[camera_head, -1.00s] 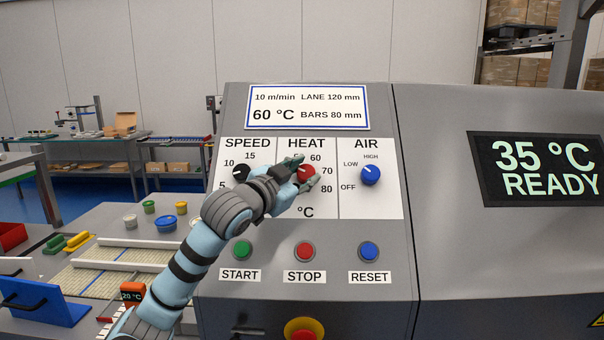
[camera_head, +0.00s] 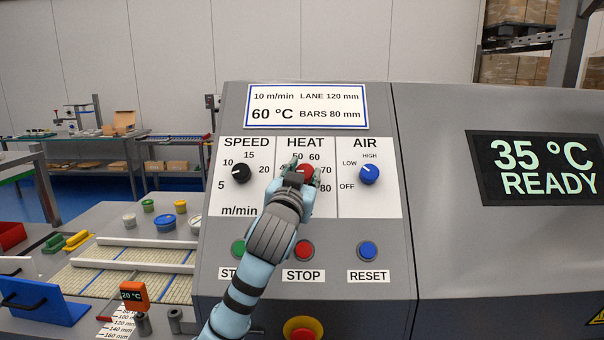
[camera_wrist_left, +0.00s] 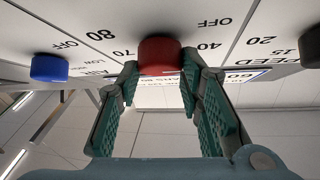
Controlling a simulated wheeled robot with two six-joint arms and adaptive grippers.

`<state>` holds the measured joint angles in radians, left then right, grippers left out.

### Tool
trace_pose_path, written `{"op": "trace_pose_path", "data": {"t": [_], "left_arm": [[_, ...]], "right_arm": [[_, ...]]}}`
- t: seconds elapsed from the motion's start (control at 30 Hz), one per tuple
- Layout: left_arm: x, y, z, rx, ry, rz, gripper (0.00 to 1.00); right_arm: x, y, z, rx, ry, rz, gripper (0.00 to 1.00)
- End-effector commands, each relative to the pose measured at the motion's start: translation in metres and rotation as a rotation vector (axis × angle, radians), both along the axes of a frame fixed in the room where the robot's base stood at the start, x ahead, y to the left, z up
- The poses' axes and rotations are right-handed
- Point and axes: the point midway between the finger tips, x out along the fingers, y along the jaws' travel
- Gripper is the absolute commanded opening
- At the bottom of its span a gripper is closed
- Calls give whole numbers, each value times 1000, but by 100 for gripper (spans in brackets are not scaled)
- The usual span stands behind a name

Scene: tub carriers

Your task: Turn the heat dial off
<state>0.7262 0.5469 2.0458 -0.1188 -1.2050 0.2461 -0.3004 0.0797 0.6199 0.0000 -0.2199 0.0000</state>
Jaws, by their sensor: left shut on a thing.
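The red heat dial (camera_head: 307,170) sits in the middle of the white control panel, under the word HEAT. My left gripper (camera_head: 301,172) reaches it from below, with its fingers around the dial. In the left wrist view, the red dial (camera_wrist_left: 160,54) is between the two green-padded fingertips (camera_wrist_left: 160,75), which are shut on its sides. The wrist view is upside down and shows the OFF and 40 marks on one side of the dial, 70 and 80 on the other. The dial's pointer is hidden or too small to read. My right gripper is not in view.
The black speed dial (camera_head: 241,173) and blue air dial (camera_head: 369,174) flank the heat dial closely. Below are the green start (camera_head: 239,248), red stop (camera_head: 304,249) and blue reset (camera_head: 368,250) buttons. A display (camera_head: 540,167) reads 35 °C READY.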

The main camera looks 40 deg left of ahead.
Motion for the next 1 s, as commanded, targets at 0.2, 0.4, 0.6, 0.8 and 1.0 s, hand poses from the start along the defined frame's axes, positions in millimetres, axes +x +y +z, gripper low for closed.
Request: {"op": "trace_pose_path", "data": {"t": [0.2,0.4,0.6,0.8,1.0], "left_arm": [[2,-3,-1,-102,-74,108,6],[2,-4,-1,-166,-125,183,6],[3,-4,0,-199,-152,226,6],[3,-4,0,-211,-162,238,6],[3,-4,0,-211,-162,238,6]], "right_arm": [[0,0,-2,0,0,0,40],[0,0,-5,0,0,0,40],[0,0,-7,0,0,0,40],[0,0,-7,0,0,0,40],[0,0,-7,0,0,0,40]]}}
